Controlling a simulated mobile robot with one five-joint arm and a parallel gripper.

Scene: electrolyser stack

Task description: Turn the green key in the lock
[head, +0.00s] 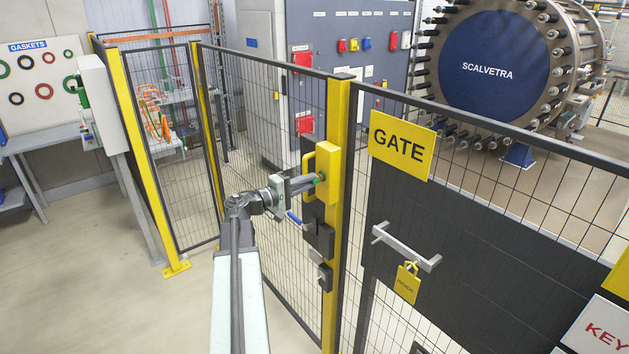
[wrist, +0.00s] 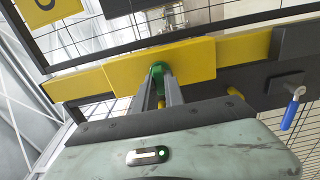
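The green key (head: 319,178) sits in the face of a yellow lock box (head: 329,160) on the yellow gate post. In the wrist view the green key (wrist: 158,70) shows between my fingertips, against the yellow lock housing (wrist: 190,62). My gripper (head: 312,182) reaches the box from the left, and its two grey fingers (wrist: 160,82) close in on both sides of the key and appear to touch it. The key's shaft and the keyhole are hidden by the fingers and the key's head.
A yellow handle (head: 309,172) stands just left of the lock box. A blue-handled lever (head: 294,217) hangs below my gripper. Open floor lies left.

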